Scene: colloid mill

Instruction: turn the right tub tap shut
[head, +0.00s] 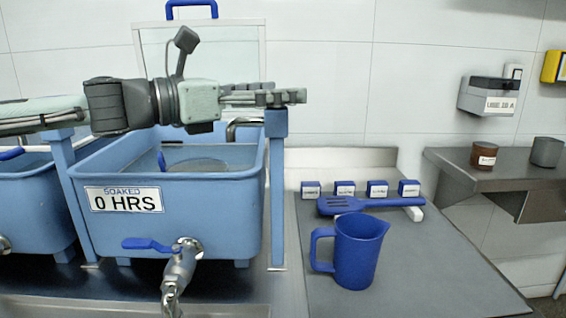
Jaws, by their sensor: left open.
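The right blue tub (222,222) stands left of centre with a "SOAKED 0 HRS" label. Its metal tap (182,262) comes out low on the front wall, with a blue lever (148,244) that points left, across the spout. My left gripper (290,97) is open and empty. It is above the tub, pointing right, with its fingers over the top of a blue post, well above and apart from the tap. My right gripper is out of view.
A blue jug (358,252) stands on the grey mat (440,270), with a blue slotted spatula (370,204) and several small labelled blue blocks (376,189) behind it. Another blue tub (35,215) is at the left. A steel shelf (478,177) juts out at the right.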

